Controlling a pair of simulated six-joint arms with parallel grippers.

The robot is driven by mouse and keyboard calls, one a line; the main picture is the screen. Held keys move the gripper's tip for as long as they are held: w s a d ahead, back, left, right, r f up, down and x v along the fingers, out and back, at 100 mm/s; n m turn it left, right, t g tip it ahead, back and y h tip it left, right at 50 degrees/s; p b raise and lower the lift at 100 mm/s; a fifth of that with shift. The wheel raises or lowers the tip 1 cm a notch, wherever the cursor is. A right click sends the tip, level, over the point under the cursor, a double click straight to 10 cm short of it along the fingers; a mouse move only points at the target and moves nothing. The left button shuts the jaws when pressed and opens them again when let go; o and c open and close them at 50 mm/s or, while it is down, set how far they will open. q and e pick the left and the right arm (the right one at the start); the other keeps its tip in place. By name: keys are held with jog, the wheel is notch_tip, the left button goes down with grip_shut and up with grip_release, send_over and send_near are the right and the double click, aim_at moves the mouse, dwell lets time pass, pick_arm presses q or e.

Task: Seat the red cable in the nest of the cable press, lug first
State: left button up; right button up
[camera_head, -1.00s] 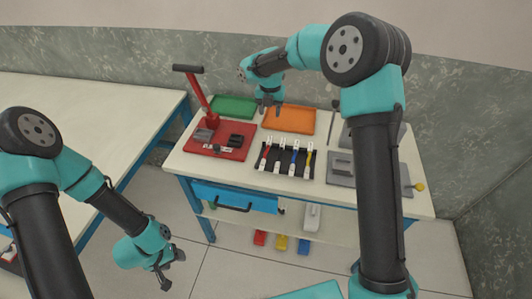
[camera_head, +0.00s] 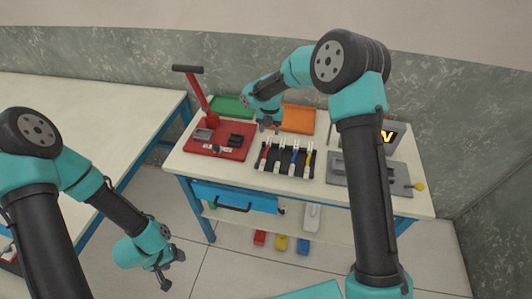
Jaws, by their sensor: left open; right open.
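The red cable (camera_head: 263,157) lies at the left end of the black cable rack (camera_head: 303,177), beside white, blue and yellow cables. The cable press (camera_head: 233,154) stands on a red base at the table's left, with a red lever raised and a black handle on top. Its nest is too small to make out clearly. My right gripper (camera_head: 269,128) is open and empty, above the table just behind the rack's left end, near the red cable and apart from it. My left gripper (camera_head: 172,269) is open and empty, low in front of the table, far from the cables.
A green tray (camera_head: 231,101) and an orange tray (camera_head: 299,119) lie at the back. A grey fixture (camera_head: 398,175) with a yellow knob and a lit display (camera_head: 389,136) stand at the right. A blue drawer (camera_head: 235,200) is under the table top. Coloured blocks (camera_head: 281,242) sit below.

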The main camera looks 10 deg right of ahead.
aim_at(270, 138)
jog(key=shift+d+f, duration=0.1)
jog(key=shift+f, duration=2.3)
jog(key=shift+c, duration=0.3)
grip_shut()
